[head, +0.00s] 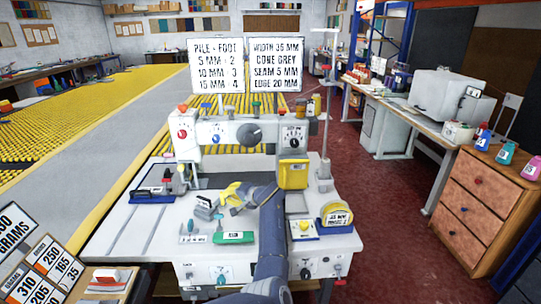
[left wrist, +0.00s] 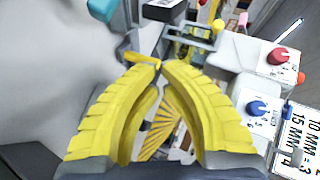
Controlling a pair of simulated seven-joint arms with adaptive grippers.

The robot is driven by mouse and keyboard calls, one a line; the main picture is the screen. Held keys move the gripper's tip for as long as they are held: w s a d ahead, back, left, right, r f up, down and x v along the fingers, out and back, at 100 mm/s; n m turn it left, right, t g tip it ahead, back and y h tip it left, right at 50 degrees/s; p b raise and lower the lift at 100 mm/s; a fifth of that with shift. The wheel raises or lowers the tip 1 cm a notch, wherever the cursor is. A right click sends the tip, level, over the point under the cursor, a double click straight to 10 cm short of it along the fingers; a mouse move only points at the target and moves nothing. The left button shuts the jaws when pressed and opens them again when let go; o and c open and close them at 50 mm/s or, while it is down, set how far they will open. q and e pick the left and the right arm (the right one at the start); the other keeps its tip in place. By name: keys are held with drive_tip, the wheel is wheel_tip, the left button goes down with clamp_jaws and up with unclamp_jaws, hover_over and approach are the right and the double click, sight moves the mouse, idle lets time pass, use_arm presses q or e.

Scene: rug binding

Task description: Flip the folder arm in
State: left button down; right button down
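My left gripper (head: 233,198), with yellow fingers, is over the middle of the sewing machine's white table (head: 120,236). In the left wrist view its fingers (left wrist: 158,72) curve towards each other with a narrow gap between the tips. A small yellow bar (left wrist: 142,58) shows by the tips; I cannot tell whether they touch it. A metal arm with a yellow knob (left wrist: 218,26) lies beyond the fingers; I cannot tell for sure whether it is the folder arm. My right gripper is not in view.
The machine head (head: 225,133) with its knobs stands behind the gripper. A green item (head: 234,238), a yellow tape roll (head: 337,215) and a dark block on a blue base (head: 150,195) lie on the table. A wooden drawer unit (head: 480,205) stands at right.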

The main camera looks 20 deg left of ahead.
use_arm(q)
drive_tip(key=w+r+t, duration=0.1)
drive_tip(key=w+t, duration=0.1)
drive_tip(key=w, duration=0.1)
drive_tip(key=w+d+r+t+h, duration=0.1)
drive_tip(key=w+r+t, duration=0.1)
drive_tip(key=w, duration=0.1)
drive_tip(key=w+d+r+t, duration=0.1)
drive_tip(key=w+r+t, duration=0.1)
drive_tip(key=w, duration=0.1)
drive_tip(key=shift+w+d+r+m+t+h, duration=0.15)
drive_tip(key=shift+w+m+t+h, duration=0.15)
drive_tip(key=shift+t, duration=0.1)
drive_tip(key=w+d+r+m+t+h, duration=0.1)
drive_tip(key=w+d+r+t+h, duration=0.3)
drive_tip(key=w+d+r+t, duration=0.2)
drive_tip(key=shift+w+d+r+t+h, duration=0.3)
drive_tip(key=shift+d+r+t, duration=0.4)
drive_tip(key=shift+d+r, duration=0.4)
drive_tip(key=shift+d+f, duration=0.1)
drive_tip(key=shift+f, duration=0.05)
drive_tip(key=shift+m, duration=0.3)
